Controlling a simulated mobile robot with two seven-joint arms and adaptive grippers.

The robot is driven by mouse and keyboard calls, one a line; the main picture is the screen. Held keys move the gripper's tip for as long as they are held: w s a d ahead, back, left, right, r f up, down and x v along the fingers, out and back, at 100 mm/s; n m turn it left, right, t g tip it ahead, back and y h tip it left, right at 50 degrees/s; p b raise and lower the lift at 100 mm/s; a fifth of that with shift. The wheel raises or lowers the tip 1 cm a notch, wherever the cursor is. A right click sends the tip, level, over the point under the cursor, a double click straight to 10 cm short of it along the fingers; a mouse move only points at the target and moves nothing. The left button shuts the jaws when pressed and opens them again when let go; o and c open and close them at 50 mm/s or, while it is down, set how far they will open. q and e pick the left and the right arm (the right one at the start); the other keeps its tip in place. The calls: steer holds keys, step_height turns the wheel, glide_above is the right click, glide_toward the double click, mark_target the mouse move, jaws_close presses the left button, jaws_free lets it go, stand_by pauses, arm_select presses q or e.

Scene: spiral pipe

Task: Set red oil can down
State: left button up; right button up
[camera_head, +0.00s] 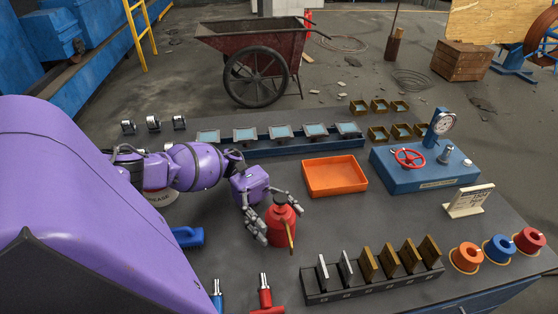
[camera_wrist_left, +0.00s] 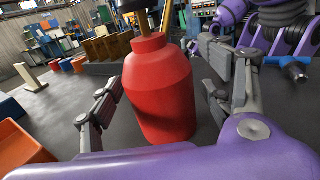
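The red oil can (camera_head: 281,226) stands upright on the dark grey table, with a brass-coloured spout or handle on its near side. In the left wrist view the can (camera_wrist_left: 160,92) fills the middle, between the two fingers. My left gripper (camera_head: 272,214) is around the can from its left and far side. Its fingers are spread, and narrow gaps show between them and the can in the left wrist view (camera_wrist_left: 162,88). The can's base seems to rest on the table; its contact there is partly hidden. My right gripper is not in view.
An orange tray (camera_head: 335,177) lies behind the can to the right. A dark rack with upright plates (camera_head: 372,278) stands in front to the right. A blue valve box (camera_head: 425,173) is farther right. A blue object (camera_head: 187,237) and red fitting (camera_head: 265,297) lie near the can.

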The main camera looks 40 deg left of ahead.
arm_select(q)
steer(key=shift+r, duration=0.15)
steer(key=a, duration=0.1)
steer(key=a+b, duration=0.1)
steer(key=a+f+b, duration=0.1)
steer(key=shift+w+a, duration=0.2)
steer(key=shift+w, duration=0.1)
steer(key=b+v, duration=0.2)
steer(key=v, duration=0.1)
steer(key=shift+a+r, duration=0.2)
steer(key=shift+a, duration=0.1)
steer(key=shift+w+a+r, duration=0.1)
steer(key=shift+a+r, duration=0.05)
steer(key=shift+a, duration=0.05)
steer(key=shift+r, duration=0.15)
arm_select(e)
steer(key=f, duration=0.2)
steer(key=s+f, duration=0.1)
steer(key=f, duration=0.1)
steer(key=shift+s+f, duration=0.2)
